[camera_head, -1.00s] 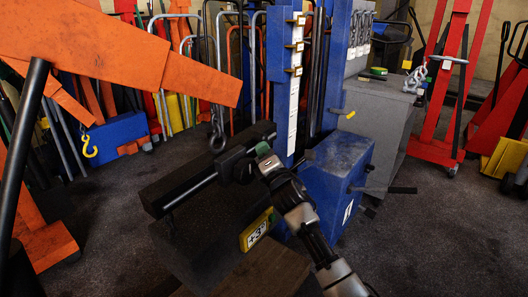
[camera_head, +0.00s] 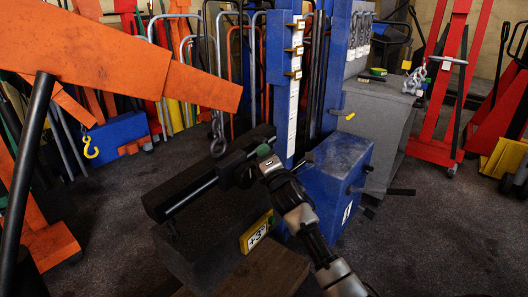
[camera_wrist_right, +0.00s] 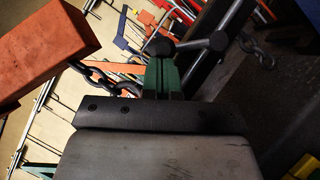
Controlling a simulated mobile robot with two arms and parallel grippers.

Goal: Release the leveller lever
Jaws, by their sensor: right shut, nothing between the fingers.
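In the wrist view a black lever with a round knob (camera_wrist_right: 160,47) and a thin rod lies just beyond my right gripper's green fingertips (camera_wrist_right: 163,66). The fingers are together with nothing between them. The knob appears at or very near the tips; I cannot tell whether they touch. In the head view my right gripper (camera_head: 263,151) is at the right end of a long black beam (camera_head: 185,185), in front of the blue column. The lever is hard to make out there, against dark parts. My left gripper is not in view.
An orange boom (camera_head: 150,65) reaches in from the left, with a dark chain hook (camera_head: 218,135) near its end. A blue machine body (camera_head: 345,170) stands right of my gripper. A yellow "+3" sign (camera_head: 257,232) is below. The dark floor (camera_head: 430,240) at right is clear.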

